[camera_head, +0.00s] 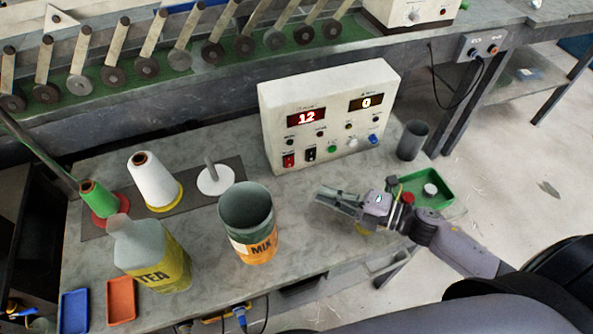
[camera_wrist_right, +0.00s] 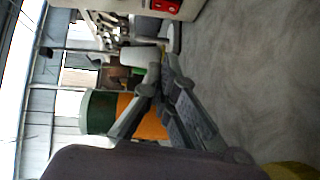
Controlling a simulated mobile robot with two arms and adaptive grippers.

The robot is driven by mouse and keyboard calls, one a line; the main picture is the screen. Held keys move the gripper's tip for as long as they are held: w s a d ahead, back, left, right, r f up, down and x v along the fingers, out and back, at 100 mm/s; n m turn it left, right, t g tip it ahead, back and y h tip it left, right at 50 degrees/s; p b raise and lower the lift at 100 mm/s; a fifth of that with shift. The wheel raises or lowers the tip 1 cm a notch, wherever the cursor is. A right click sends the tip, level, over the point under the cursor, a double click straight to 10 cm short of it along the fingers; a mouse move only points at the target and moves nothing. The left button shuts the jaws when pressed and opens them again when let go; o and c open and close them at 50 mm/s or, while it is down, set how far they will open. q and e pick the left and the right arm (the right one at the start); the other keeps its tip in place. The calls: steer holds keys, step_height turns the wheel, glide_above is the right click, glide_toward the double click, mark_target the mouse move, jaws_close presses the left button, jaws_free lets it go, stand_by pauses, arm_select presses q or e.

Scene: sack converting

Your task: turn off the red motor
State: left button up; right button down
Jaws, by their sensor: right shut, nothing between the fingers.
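A white control box (camera_head: 330,110) stands at the back of the grey table. It has a red rocker switch (camera_head: 288,160) at its lower left, with a black rocker switch (camera_head: 310,154) beside it. Above them a lit red display (camera_head: 306,118) reads 12, and a second display (camera_head: 366,102) reads 0. My right gripper (camera_head: 322,201) is shut and empty, above the table in front of the box and apart from it. In the right wrist view its fingers meet (camera_wrist_right: 157,78), and the red switch (camera_wrist_right: 160,6) shows at the top edge. My left gripper is not in view.
A MIX can (camera_head: 249,222) stands left of my right gripper, and a TEA jug (camera_head: 150,255) farther left. White (camera_head: 153,181) and green (camera_head: 98,199) spools stand behind. A grey cup (camera_head: 412,140) and green tray (camera_head: 433,195) are at right. Table between gripper and box is clear.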

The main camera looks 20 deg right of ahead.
steer(key=x, duration=0.2)
steer(key=p+x, duration=0.1)
steer(key=x, duration=0.3)
steer(key=shift+r, duration=0.2)
steer(key=w, duration=0.2)
steer(key=w+p, duration=0.1)
steer(key=shift+w+a+f, duration=0.2)
steer(key=shift+a+f, duration=0.15)
steer(key=shift+w+f, duration=0.15)
steer(key=shift+w, duration=0.4)
steer(key=b, duration=0.1)
steer(key=f+b, duration=0.1)
steer(key=shift+w+n+b, duration=0.2)
steer(key=shift+n+b, duration=0.1)
steer(key=shift+b, duration=0.1)
steer(key=shift+w+r, duration=0.1)
steer(key=shift+r, duration=0.45)
step_height(320, 180, up, 10)
steer(key=shift+f, duration=0.25)
